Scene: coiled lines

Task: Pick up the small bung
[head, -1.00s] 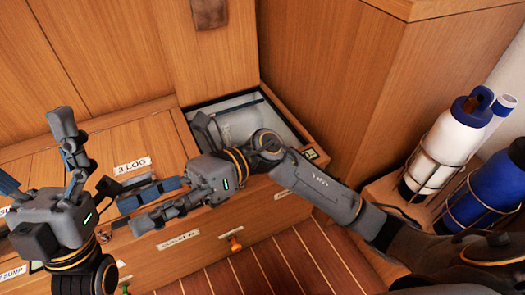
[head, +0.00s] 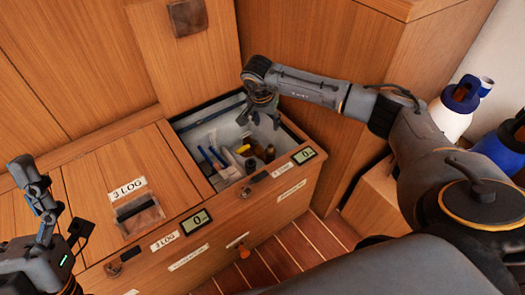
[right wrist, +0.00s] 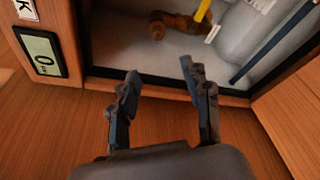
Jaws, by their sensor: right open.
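Small brown pieces (head: 254,165) lie at the front right inside the open locker compartment (head: 203,115). They look like bungs, but are too small to tell apart surely. In the right wrist view, a narrow brown piece (right wrist: 157,29) lies against a larger orange-brown one (right wrist: 183,20) on the pale floor. My right gripper (head: 263,119) is open and empty above the compartment, fingers pointing down, apart from the brown pieces. My left gripper (head: 54,197) is open and empty at the left edge, away from the compartment.
Blue-handled tools (head: 212,155) and a yellow item (head: 243,149) lie beside the brown pieces. The compartment's wooden rim and the tall cabinet (head: 330,45) border the space. Closed lids (head: 85,175) lie left.

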